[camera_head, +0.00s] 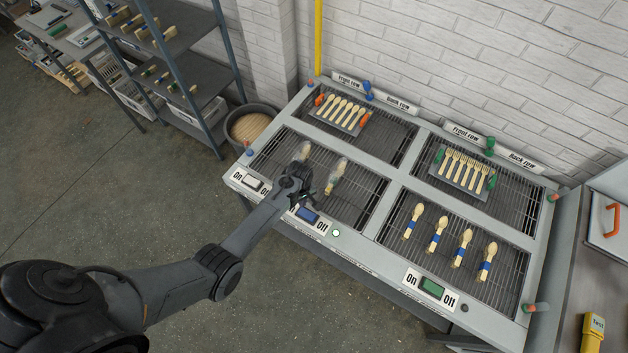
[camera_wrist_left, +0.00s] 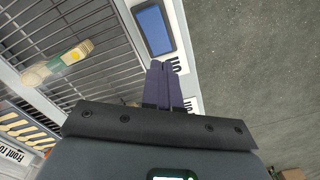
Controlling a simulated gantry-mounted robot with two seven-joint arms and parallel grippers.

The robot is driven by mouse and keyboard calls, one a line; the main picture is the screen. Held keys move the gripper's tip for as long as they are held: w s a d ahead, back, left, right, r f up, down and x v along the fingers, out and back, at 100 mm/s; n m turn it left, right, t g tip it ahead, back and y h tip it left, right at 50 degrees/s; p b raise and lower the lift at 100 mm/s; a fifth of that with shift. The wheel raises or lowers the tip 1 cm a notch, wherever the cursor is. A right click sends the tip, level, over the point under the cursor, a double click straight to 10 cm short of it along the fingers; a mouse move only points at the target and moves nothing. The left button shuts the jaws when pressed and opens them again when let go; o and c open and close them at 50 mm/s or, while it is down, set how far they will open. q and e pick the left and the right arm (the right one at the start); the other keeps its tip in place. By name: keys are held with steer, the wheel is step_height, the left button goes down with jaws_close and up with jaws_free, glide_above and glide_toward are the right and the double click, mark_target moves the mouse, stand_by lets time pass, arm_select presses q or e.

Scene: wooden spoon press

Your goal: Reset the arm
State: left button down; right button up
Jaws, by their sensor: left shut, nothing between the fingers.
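My left arm comes in from the lower left in the head view. Its gripper (camera_head: 298,192) hangs over the front edge of the press table, beside the blue switch (camera_head: 307,214). In the left wrist view the two dark fingers (camera_wrist_left: 164,78) are together with nothing between them. Their tips lie just below the blue switch (camera_wrist_left: 154,27) in the picture; I cannot tell whether they touch the panel. My right gripper is in neither view.
Two spoon bundles (camera_head: 337,176) lie on the front left grill, close to the gripper. Several blue-banded bundles (camera_head: 437,235) lie on the front right grill. A shelf rack (camera_head: 178,70) stands left; the floor (camera_head: 100,190) is clear.

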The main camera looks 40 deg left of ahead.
arm_select(q)
steer(key=s+f+g+p, duration=0.1)
steer(key=s+f, duration=0.2)
steer(key=s, duration=0.6)
steer(key=s+f+g, duration=0.1)
steer(key=s+f, duration=0.2)
steer(key=s, duration=0.6)
steer(key=s+d+r+m+t+y, duration=0.1)
steer(key=s+d+r+m, duration=0.1)
steer(key=s+r+m, duration=0.45)
steer(key=w+d+r+m+t, duration=0.1)
steer(key=d+r+m+t, duration=0.1)
steer(key=r, duration=1)
steer(key=w+d+r+m+t+h+p, duration=0.1)
steer(key=d+r+m, duration=0.4)
steer(key=r, duration=0.8)
steer(key=shift+w+m+t, duration=0.35)
steer(key=shift+m+t, duration=0.3)
steer(key=shift+t, duration=0.15)
